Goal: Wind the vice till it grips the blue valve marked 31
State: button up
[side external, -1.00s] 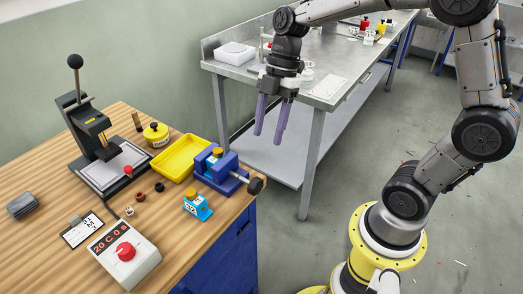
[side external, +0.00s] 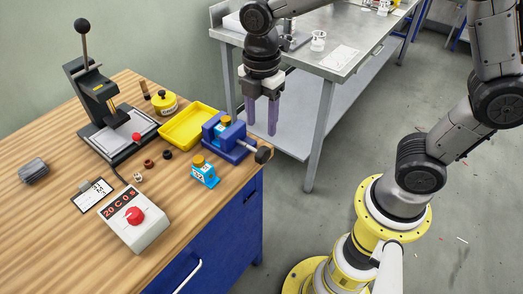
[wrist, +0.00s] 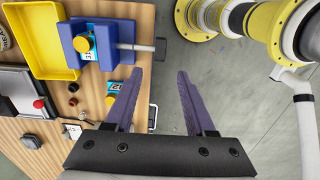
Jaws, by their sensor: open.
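The blue vice (side external: 238,151) stands at the right edge of the wooden bench, its screw bar and black knob (side external: 263,155) jutting past the edge. A blue valve with a gold cap (side external: 225,121) sits between its jaws; whether they touch it I cannot tell. A second gold-capped blue valve (side external: 204,176) stands on the bench in front of the vice. My gripper (side external: 262,130) is open and empty, fingers down, appearing above the knob. In the wrist view, the vice (wrist: 119,31) and its bar (wrist: 145,47) lie beyond the left finger of my gripper (wrist: 158,76).
A yellow tray (side external: 174,141) lies left of the vice. A lever press (side external: 96,100), a yellow pot (side external: 164,103) and a control box with a red knob (side external: 148,232) stand on the bench. A metal table (side external: 322,75) is behind. Open floor lies right of the bench.

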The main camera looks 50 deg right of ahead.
aim_at(261, 152)
notch_tip(261, 152, down, 10)
jog(key=shift+f, duration=0.15)
dwell(0.3)
grip_shut()
